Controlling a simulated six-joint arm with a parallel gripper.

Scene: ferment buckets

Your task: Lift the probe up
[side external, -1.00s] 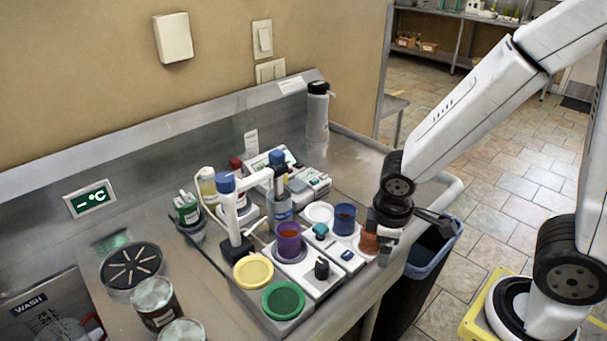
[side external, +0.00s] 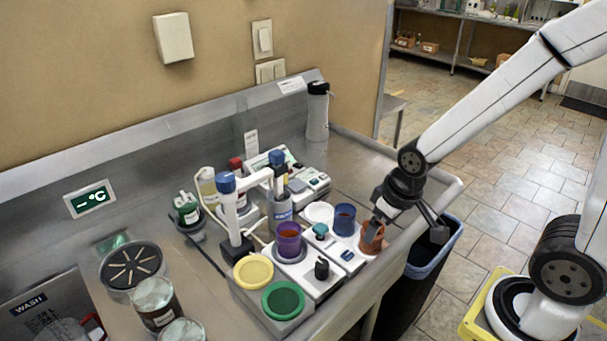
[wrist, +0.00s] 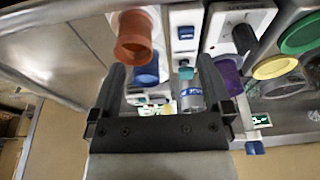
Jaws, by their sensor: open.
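The likely probe is the blue-capped piece (side external: 277,162) on the white arm of the stand (side external: 232,212). It hangs over a grey cup with a blue label (side external: 282,206), and its lower end is hidden. The labelled cup also shows in the wrist view (wrist: 190,97), beyond my fingers; I cannot make out the probe clearly there. My gripper (side external: 408,224) is open and empty at the bench's right edge, well to the right of the probe. One finger is close beside an orange cup (side external: 371,238); I cannot tell if they touch.
A blue cup (side external: 344,218), a purple cup (side external: 289,241), and yellow (side external: 253,271) and green (side external: 283,299) round pieces stand between or near. A grey bottle (side external: 317,112) stands at the back. A lined bin (side external: 430,262) is below the right edge.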

